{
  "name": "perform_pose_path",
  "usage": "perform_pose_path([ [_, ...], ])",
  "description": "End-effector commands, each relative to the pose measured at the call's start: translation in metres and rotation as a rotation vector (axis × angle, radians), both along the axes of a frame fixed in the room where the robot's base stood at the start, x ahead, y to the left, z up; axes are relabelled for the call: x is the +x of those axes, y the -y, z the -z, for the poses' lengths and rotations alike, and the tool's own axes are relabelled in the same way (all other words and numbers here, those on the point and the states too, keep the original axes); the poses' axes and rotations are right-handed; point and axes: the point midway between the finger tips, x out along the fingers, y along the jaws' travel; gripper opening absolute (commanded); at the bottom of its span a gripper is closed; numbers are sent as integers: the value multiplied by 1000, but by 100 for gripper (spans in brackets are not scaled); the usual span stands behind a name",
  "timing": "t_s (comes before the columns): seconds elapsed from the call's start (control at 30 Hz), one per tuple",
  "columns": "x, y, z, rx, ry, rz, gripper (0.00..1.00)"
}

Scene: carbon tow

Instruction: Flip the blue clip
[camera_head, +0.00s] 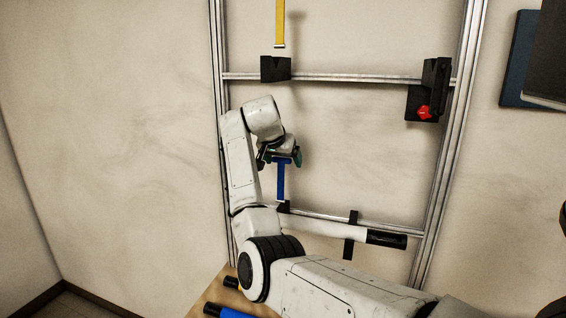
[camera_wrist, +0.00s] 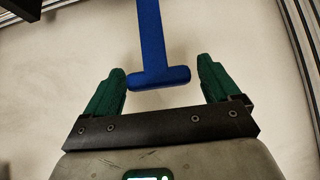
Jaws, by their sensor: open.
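The blue clip (camera_head: 281,181) hangs or stands in front of the lower rail of the frame, with a T-shaped bar at its top end. The clip's lower end meets a black bracket (camera_head: 284,207) and is partly hidden by my arm.
A yellow clip (camera_head: 280,24) stands above a black block (camera_head: 275,69) on the upper rail (camera_head: 345,79). A black holder with a red knob (camera_head: 424,112) is at the right. A roll with a black end (camera_head: 386,239) lies along the lower rail. Bare wall lies behind the frame.

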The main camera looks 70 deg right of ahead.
Motion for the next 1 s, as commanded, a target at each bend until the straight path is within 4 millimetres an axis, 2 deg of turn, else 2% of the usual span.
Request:
perform_pose_path([
  [0.5, -4, -59, -63, 0, 2, -2, 89],
  [0.7, -5, -67, -72, 2, 0, 0, 89],
  [1.0, -5, -67, -73, 2, 0, 0, 89],
])
